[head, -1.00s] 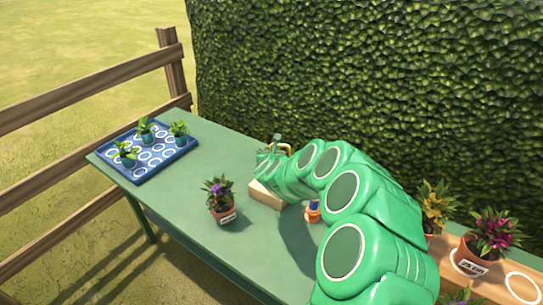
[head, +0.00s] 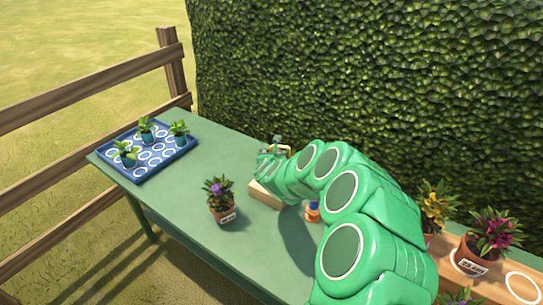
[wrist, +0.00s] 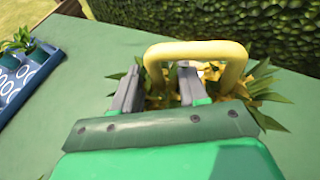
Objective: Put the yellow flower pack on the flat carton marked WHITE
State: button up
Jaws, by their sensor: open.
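The yellow flower pack (wrist: 210,78) shows in the wrist view as yellow blooms and green leaves under a thick yellow carrying handle (wrist: 198,50). My gripper (wrist: 158,80) is open at the handle, with one finger by its left leg and the other within the loop's width. I cannot tell whether they touch it. In the head view my gripper and arm hide most of the pack; a bit of its handle (head: 285,148) shows. A pale block-like edge (head: 264,195) shows beneath my gripper; I cannot tell what it belongs to. No WHITE marking is readable.
A blue tray (head: 146,178) with several seedlings stands at the table's far left. A potted purple flower (head: 220,199) stands near the front edge. A small orange-and-blue item (head: 312,211) is beside my arm. Labelled pots stand on a wooden surface (head: 497,281) at right. A hedge rises behind.

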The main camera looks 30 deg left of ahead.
jog(key=v, duration=1.2)
dwell(0.3)
